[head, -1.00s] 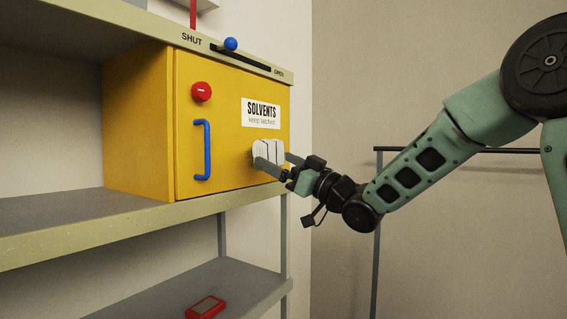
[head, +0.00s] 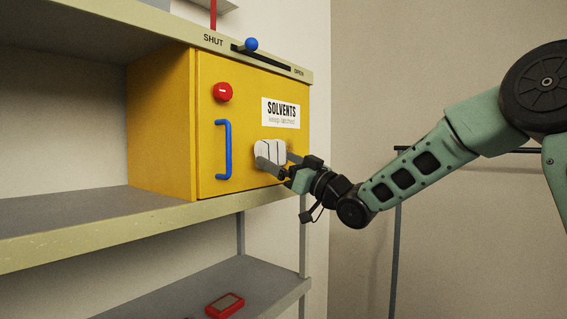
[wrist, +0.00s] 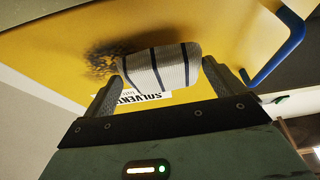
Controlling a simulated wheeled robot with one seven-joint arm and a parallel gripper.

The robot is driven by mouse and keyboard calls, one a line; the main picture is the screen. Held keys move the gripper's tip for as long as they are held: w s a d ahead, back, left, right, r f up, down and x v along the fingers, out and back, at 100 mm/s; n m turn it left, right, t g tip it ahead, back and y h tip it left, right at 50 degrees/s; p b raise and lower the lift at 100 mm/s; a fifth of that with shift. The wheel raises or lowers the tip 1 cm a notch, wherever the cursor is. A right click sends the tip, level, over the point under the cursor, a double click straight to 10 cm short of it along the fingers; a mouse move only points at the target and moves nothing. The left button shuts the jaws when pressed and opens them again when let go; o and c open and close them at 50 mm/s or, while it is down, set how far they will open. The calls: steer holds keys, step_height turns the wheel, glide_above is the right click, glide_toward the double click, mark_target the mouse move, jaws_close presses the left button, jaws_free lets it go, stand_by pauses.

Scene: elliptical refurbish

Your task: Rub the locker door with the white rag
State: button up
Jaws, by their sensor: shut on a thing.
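The yellow locker (head: 240,110) stands on a shelf with its door closed. The door has a blue handle (head: 223,150), a red knob (head: 223,92) and a SOLVENTS label (head: 281,111). My gripper (head: 274,161) is shut on the white rag (head: 268,151), at the right part of the door below the label. In the wrist view the striped rag (wrist: 162,68) sits between the fingers against or very near the door; exact contact is unclear. A dark smudge (wrist: 103,62) shows on the door beside the rag. The rag partly covers the label in that view.
A slider with a blue ball (head: 251,44) sits on the upper shelf edge between SHUT and OPEN. A red device (head: 225,305) lies on the lower shelf (head: 265,285). A dark rail (head: 400,148) stands at the back wall.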

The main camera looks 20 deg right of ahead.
mark_target(286, 161)
steer(key=shift+w+a, duration=0.55)
steer(key=shift+w, duration=0.2)
stand_by(0.5)
steer(key=shift+w+d, duration=0.5)
steer(key=shift+d, duration=0.25)
steer(key=shift+w+d, duration=0.45)
steer(key=shift+d, duration=0.25)
steer(key=shift+w+d+p, duration=0.3)
steer(key=shift+w+d, duration=0.75)
steer(key=shift+d, duration=0.3)
steer(key=shift+w+d+p, duration=0.3)
steer(key=shift+w+d, duration=0.7)
steer(key=shift+d, duration=0.4)
steer(key=shift+w+d+p, duration=0.3)
steer(key=shift+w+d, duration=0.75)
steer(key=shift+d, duration=0.3)
steer(key=shift+b, duration=0.35)
steer(key=shift+s+a, duration=0.1)
